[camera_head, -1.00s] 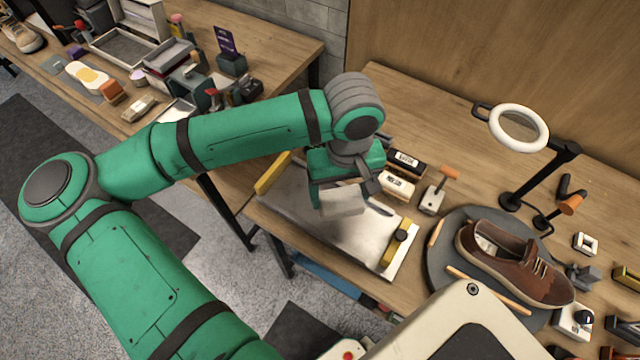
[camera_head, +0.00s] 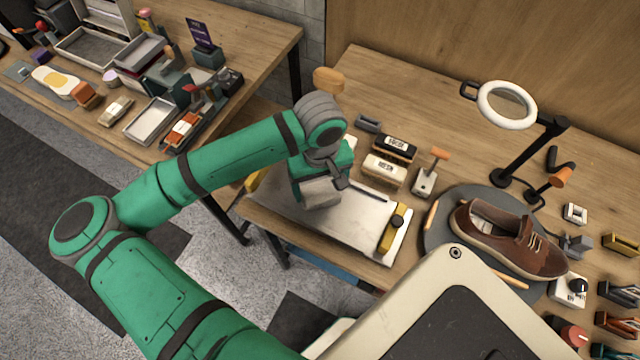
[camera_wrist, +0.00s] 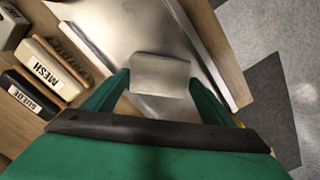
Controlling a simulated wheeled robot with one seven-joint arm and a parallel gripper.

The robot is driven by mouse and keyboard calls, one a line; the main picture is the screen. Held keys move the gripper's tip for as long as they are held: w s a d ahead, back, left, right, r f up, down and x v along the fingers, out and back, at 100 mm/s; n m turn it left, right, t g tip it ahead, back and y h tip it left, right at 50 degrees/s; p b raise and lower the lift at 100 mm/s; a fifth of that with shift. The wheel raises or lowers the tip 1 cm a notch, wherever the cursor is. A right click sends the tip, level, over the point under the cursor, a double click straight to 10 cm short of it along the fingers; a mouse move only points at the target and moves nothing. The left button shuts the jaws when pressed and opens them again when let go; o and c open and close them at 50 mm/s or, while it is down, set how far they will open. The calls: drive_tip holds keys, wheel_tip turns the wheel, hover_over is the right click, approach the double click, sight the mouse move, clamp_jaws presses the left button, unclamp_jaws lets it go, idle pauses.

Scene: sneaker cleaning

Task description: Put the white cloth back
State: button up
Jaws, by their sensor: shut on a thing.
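The white cloth (camera_head: 322,192) is a folded pale piece held below my gripper (camera_head: 323,182), over the metal plate (camera_head: 360,213). In the wrist view, the cloth (camera_wrist: 160,75) sits between the two green fingers of my gripper (camera_wrist: 158,88), which are shut on it. The plate (camera_wrist: 125,20) shows behind and beside the cloth. I cannot tell whether the cloth touches the plate.
A yellow-handled tool (camera_head: 393,228) lies on the plate's right end. The MESH brush (camera_head: 384,170) and SUEDE brush (camera_head: 397,148) are behind it. A brown sneaker (camera_head: 510,240) rests on a round grey mat (camera_head: 440,222). A ring lamp (camera_head: 507,105) stands behind.

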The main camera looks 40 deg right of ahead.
sight(320, 191)
drive_tip(key=o, duration=0.9)
drive_tip(key=shift+w, duration=0.1)
wheel_tip(320, 191, up, 12)
drive_tip(key=shift+r, duration=0.1)
